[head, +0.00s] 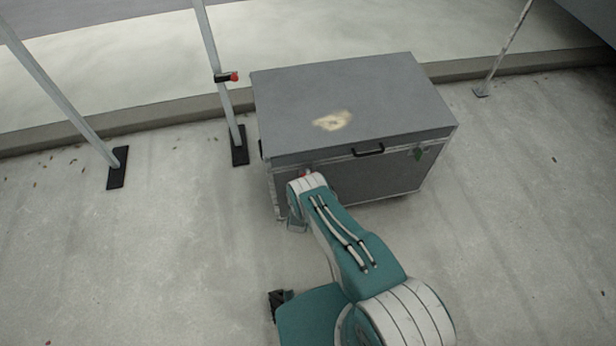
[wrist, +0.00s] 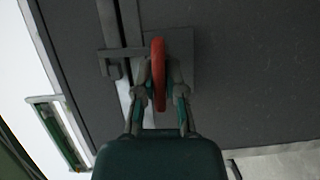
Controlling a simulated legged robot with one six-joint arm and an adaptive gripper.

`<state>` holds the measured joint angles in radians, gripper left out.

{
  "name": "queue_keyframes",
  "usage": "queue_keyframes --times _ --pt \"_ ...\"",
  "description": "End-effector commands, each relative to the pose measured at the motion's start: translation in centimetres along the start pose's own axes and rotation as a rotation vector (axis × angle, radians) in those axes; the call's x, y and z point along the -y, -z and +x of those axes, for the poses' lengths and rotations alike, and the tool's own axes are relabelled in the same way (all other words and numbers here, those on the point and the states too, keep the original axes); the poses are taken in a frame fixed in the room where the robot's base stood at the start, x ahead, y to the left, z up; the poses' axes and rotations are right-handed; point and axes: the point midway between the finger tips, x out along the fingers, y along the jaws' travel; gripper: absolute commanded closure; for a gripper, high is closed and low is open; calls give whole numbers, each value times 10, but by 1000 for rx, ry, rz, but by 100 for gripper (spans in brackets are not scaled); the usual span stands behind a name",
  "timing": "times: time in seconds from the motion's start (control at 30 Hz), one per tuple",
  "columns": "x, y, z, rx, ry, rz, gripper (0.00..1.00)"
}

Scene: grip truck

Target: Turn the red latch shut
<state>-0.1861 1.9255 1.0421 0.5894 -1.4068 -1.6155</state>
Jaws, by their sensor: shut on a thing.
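The red latch (wrist: 159,72) is on the front of a grey case (head: 340,95), on a square plate near the lid seam. In the wrist view my gripper (wrist: 160,85) has one finger on each side of the latch and is shut on it. In the head view only a small bit of the red latch (head: 306,173) shows past the end of my arm, which hides my fingers. The case lid is down.
A black handle (head: 368,150) and a green latch (head: 418,153) are further right on the case front. Poles on black feet (head: 240,146) stand left of the case; one carries a red knob (head: 234,77). A kerb runs behind. The concrete floor in front is mostly clear.

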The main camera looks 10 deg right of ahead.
Motion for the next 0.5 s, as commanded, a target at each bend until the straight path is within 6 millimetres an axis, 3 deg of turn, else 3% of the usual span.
queue_keyframes --times 0.5 --pt "4 4 -3 -13 -17 -69 100"
